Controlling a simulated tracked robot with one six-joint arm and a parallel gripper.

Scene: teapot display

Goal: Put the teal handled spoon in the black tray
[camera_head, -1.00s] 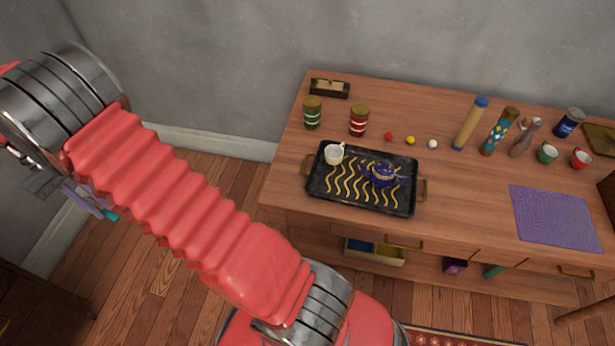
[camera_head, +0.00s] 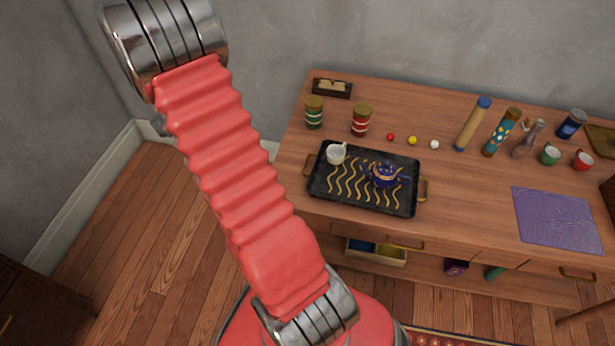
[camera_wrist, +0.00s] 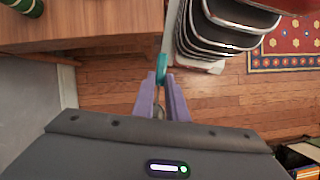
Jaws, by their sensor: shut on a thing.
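My gripper (camera_wrist: 161,90) shows in the wrist view with its purple fingers shut on the teal handled spoon (camera_wrist: 161,66). The spoon's teal end sticks out past the fingertips, over the wooden floor. In the head view the gripper and spoon are hidden behind my arm. The black tray (camera_head: 318,183) with wavy gold lines lies on the wooden table, to the right of my arm. A white cup (camera_head: 336,154) stands in its back left part, and a dark blue teapot (camera_head: 384,174) with a gold lid stands toward its right side.
On the table (camera_head: 460,205) behind the tray are a green-banded jar (camera_head: 314,113), a red-banded jar (camera_head: 361,121) and three small balls. Bottles and cups stand at the right, near a purple mat (camera_head: 556,219). The tray's front middle is clear.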

